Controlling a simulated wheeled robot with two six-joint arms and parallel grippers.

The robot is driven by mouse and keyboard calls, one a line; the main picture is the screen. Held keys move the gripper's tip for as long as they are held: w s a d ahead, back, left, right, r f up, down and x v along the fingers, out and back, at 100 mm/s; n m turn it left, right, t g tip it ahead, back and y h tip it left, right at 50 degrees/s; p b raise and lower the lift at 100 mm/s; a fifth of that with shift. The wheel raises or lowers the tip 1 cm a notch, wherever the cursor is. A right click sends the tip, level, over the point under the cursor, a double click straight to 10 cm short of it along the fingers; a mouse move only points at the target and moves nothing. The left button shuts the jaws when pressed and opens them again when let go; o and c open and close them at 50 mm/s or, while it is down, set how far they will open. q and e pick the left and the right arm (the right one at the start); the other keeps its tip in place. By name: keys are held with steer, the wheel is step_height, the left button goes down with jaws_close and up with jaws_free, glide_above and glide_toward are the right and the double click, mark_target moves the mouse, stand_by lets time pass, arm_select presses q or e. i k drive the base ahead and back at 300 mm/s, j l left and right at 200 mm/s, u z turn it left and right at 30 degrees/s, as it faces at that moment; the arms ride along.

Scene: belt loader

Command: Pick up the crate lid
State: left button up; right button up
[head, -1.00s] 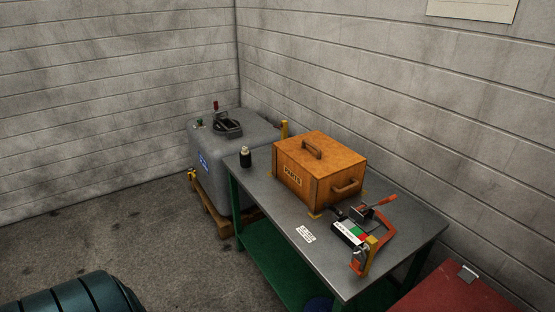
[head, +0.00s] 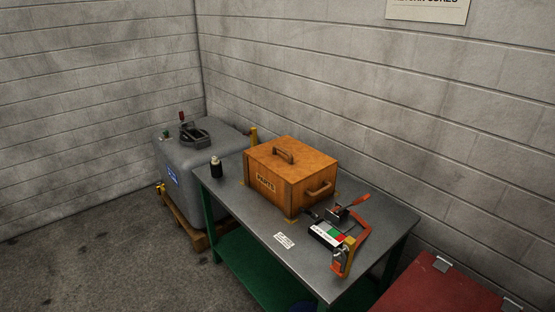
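In the head view a wooden crate (head: 270,190) marked with dark lettering stands on a grey-topped workbench (head: 245,215). Its flat wooden lid (head: 307,160) sits closed on top, with a brown handle (head: 284,155) at its middle. Another handle (head: 320,190) is on the crate's right side. Neither of my grippers shows in the view. The crate's inside is hidden by the lid.
Right of the crate, tools with orange-red parts (head: 362,235) and a coloured box (head: 328,235) lie on the bench. A small dark bottle (head: 216,168) stands left. A grey tank (head: 185,172) is behind left; a red chest (head: 430,290) is at lower right. Floor at left is clear.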

mark_target(289, 153)
steer(key=i+j, duration=0.15)
steer(key=j, duration=0.15)
steer(key=i+j, duration=0.15)
steer(key=j, duration=0.15)
steer(key=i+j, duration=0.2)
steer(key=j, duration=0.15)
steer(key=i+j+z, duration=0.1)
steer(key=j+z, duration=0.3)
steer(key=i+j+z, duration=0.1)
steer(key=z, duration=0.3)
steer(key=j+z, duration=0.4)
